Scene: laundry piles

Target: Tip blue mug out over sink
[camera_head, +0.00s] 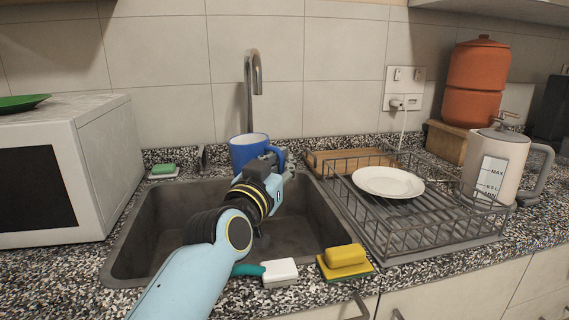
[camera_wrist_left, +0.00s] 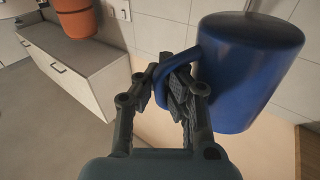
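The blue mug (camera_head: 246,149) is upright above the back part of the sink (camera_head: 150,240) in the head view. My left gripper (camera_head: 274,163) is at the mug's right side, on its handle. In the left wrist view the mug (camera_wrist_left: 245,70) fills the right side, and the fingers of my left gripper (camera_wrist_left: 170,85) close around its handle. What is inside the mug is hidden. My right gripper is in neither view.
A faucet (camera_head: 252,85) stands behind the mug. A dish rack (camera_head: 385,245) with a white plate (camera_head: 388,181) is to the right. A white-and-teal brush (camera_head: 280,271) and a yellow sponge (camera_head: 345,256) lie at the sink's front edge. A microwave (camera_head: 105,150) stands left.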

